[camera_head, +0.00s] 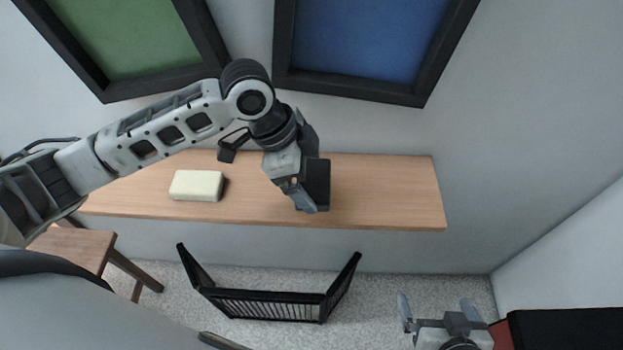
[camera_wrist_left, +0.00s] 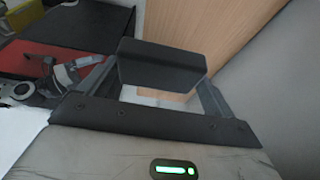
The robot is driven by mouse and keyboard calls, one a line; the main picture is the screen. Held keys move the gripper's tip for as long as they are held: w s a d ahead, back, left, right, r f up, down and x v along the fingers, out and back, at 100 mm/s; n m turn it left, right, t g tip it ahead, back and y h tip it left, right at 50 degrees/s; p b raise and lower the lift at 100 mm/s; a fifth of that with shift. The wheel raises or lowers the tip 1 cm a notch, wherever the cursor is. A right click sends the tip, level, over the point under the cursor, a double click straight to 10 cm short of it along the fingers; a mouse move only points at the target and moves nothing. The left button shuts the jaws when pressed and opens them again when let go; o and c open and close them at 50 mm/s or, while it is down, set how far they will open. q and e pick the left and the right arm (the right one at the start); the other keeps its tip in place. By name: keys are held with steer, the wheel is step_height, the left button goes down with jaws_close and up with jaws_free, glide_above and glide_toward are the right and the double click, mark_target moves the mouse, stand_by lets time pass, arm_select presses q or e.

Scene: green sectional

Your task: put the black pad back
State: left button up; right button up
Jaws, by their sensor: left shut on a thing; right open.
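The black pad (camera_head: 318,183) is a dark block in front of the wooden shelf (camera_head: 390,192) in the head view. My left gripper (camera_head: 304,197) is shut on the black pad, over the middle of the shelf. In the left wrist view the black pad (camera_wrist_left: 160,65) sits between the two fingers, with wood behind it. I cannot tell whether the pad touches the shelf. My right gripper (camera_head: 438,306) is open and empty at the lower right, below and apart from the shelf.
A cream block (camera_head: 196,185) lies on the shelf's left part; the right part is bare. A black rack (camera_head: 270,303) stands on the floor below. A wooden stool (camera_head: 75,247) is at left, and a black-topped surface (camera_head: 570,328) at lower right. Framed green and blue panels hang above.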

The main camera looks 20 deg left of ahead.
mark_target(311, 173)
arm_select(q)
steer(key=w+f, duration=0.3)
steer(key=shift+a+f, duration=0.15)
steer(key=shift+f, duration=0.1)
steer(key=shift+f+p, duration=0.3)
steer(key=shift+f, duration=1.3)
steer(key=o, duration=0.7)
steer(key=shift+r, duration=0.1)
steer(key=w+v, duration=0.1)
steer(key=v, duration=0.6)
steer(key=shift+s+r, duration=0.25)
steer(key=shift+s, duration=0.25)
steer(key=shift+a, duration=0.1)
